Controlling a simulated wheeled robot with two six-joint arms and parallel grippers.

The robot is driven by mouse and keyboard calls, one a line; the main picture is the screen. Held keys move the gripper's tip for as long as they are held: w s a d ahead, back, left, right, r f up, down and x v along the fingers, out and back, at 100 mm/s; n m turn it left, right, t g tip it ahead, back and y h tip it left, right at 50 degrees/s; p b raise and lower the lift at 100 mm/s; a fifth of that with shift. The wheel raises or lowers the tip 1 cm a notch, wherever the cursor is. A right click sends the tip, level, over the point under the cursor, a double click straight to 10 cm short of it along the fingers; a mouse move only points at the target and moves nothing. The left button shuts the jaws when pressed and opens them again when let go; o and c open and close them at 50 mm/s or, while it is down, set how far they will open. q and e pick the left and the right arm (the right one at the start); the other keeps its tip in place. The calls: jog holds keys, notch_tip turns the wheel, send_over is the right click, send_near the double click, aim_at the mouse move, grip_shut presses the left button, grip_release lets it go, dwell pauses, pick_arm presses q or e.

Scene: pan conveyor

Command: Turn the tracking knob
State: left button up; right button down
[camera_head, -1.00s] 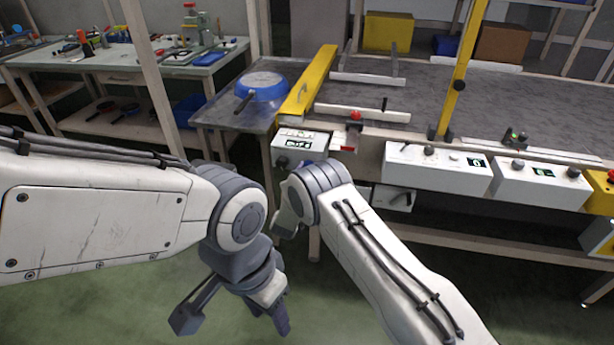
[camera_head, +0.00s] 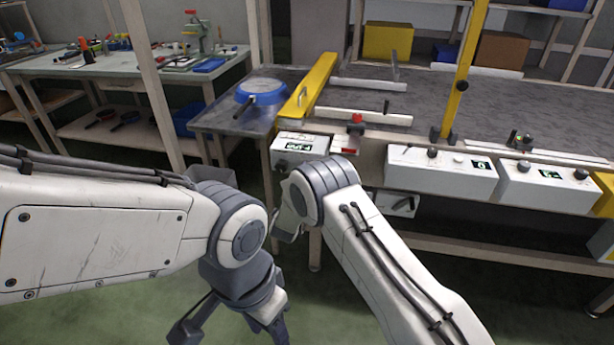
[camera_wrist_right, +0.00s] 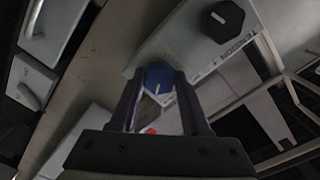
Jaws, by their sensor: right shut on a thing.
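In the right wrist view a round blue knob (camera_wrist_right: 158,77) with a pale pointer line sits on a light control box (camera_wrist_right: 190,45). The two dark fingers of my right gripper (camera_wrist_right: 157,82) are shut on its sides. A larger black knob (camera_wrist_right: 222,20) with dark lettering beside it is on the same box, apart from the fingers. In the head view the right gripper is hidden behind my right arm, close to the white box (camera_head: 300,143) at the conveyor's left end. My left gripper (camera_head: 276,328) hangs low over the floor, away from the boxes; its finger gap is unclear.
The grey conveyor (camera_head: 440,100) carries a yellow guide bar (camera_head: 308,86) and a yellow post (camera_head: 462,70). More white control boxes (camera_head: 440,172) line its front edge. A blue pan (camera_head: 261,91) lies on the side table (camera_head: 222,117). A red button (camera_wrist_right: 150,131) is near the right fingers.

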jog(key=shift+d, duration=0.1)
jog(key=shift+c, duration=1.8)
grip_release()
jog(key=shift+s, duration=0.15)
jog(key=v, duration=1)
jog(key=shift+s, duration=0.15)
